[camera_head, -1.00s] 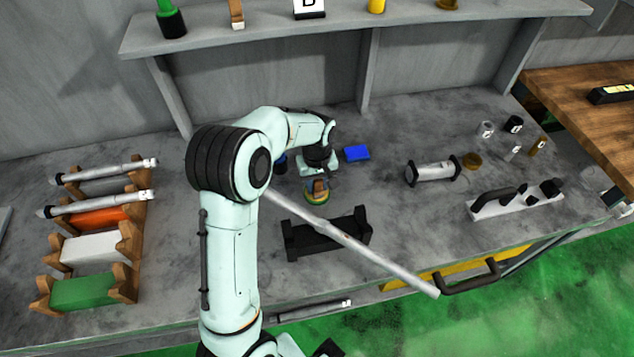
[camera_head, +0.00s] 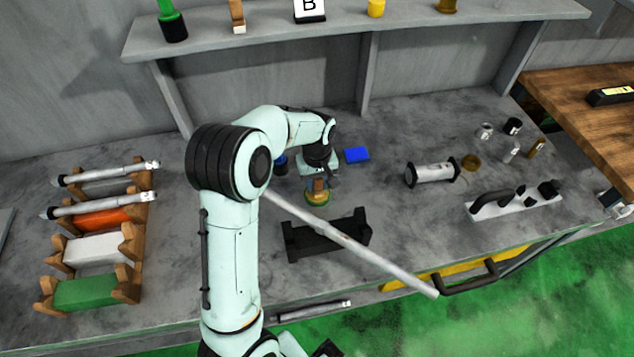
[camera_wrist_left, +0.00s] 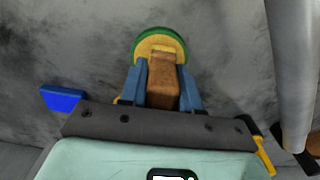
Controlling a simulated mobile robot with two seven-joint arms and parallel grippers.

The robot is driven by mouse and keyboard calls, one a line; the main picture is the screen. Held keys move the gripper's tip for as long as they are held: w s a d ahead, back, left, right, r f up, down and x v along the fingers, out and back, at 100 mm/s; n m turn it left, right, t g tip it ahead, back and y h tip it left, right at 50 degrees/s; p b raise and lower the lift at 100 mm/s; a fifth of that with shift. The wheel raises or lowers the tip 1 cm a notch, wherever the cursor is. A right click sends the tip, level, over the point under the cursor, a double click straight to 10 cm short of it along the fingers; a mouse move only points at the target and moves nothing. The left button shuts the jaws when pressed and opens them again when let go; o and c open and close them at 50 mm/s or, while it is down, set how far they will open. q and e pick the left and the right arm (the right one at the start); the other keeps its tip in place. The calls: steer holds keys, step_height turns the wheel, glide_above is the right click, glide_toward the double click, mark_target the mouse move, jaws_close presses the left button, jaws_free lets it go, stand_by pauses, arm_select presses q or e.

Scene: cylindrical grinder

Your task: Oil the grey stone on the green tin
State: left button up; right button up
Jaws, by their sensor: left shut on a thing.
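My left gripper (camera_head: 319,180) is shut on a brown block (camera_head: 319,186) low over the bench. In the left wrist view its blue fingers (camera_wrist_left: 161,90) sit on both sides of the brown block (camera_wrist_left: 163,82). The block's far end is at a round yellow-topped tin with a green rim (camera_wrist_left: 160,42); I cannot tell whether they touch. The tin (camera_head: 317,199) stands on the bench behind the black cradle. I cannot make out a grey stone on it; the block and gripper cover part of its top. My right gripper is not in view.
A long grey bar (camera_head: 350,243) slants across the black cradle (camera_head: 310,240). A blue block (camera_head: 356,155) lies right of the gripper. A rack with coloured trays (camera_head: 95,248) stands left. A grey-and-black cylinder (camera_head: 432,172) and small pots are right.

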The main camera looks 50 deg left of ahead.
arm_select(q)
steer(key=shift+w+r+p, duration=0.1)
steer(key=shift+r+p, duration=1.45)
steer(key=shift+r, duration=1.3)
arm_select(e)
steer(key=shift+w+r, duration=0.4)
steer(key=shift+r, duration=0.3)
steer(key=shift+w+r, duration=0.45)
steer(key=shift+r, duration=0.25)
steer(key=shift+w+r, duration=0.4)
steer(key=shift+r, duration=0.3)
